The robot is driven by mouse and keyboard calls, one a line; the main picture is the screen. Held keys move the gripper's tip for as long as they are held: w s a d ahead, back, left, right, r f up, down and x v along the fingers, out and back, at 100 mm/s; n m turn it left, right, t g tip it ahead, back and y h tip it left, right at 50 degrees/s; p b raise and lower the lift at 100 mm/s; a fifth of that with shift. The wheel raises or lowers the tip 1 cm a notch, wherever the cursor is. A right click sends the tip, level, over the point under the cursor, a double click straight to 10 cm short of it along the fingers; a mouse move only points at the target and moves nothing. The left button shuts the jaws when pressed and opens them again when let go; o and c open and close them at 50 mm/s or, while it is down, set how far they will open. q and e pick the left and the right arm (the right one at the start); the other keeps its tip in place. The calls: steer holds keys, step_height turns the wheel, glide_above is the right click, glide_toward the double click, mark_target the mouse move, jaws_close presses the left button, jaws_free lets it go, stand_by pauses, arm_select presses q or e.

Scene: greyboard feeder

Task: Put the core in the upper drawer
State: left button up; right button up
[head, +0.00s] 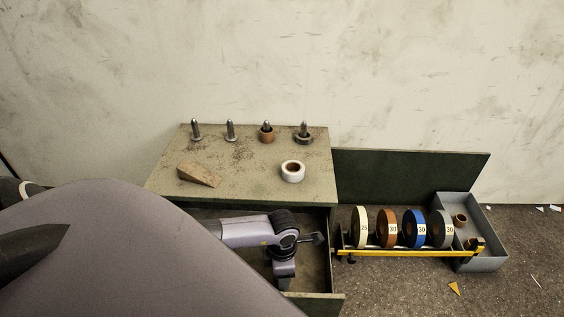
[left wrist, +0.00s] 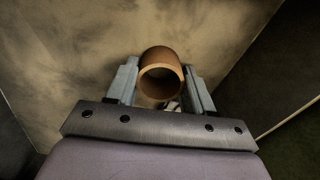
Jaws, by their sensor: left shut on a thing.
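The core (left wrist: 161,57) is a short brown cardboard tube. In the left wrist view it sits between the two fingers of my left gripper (left wrist: 160,78), which is shut on it. The upper drawer (head: 322,301) is pulled out below the cabinet top in the head view. My left wrist reaches down into the drawer, over its stained floor. The core is hidden there in the head view, and I cannot tell whether it touches the floor. My right gripper is not in view.
The cabinet top (head: 245,170) holds several pegs, a wooden wedge (head: 199,174) and a white roll (head: 292,172). To the right, numbered reels (head: 414,229) stand on a yellow-edged rack beside a grey bin (head: 486,263) with a brown ring (head: 460,220) in it.

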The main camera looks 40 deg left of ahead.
arm_select(q)
steer(key=shift+f, duration=0.2)
steer(key=o, duration=1)
steer(key=shift+r, duration=0.15)
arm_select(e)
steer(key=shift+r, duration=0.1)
arm_select(q)
step_height(320, 180, up, 12)
steer(key=p, duration=0.5)
steer(key=shift+r, duration=0.1)
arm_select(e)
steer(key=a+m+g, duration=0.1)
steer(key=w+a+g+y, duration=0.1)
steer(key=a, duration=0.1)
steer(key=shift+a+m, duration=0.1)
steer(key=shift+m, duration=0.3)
arm_select(q)
steer(key=shift+w, duration=0.1)
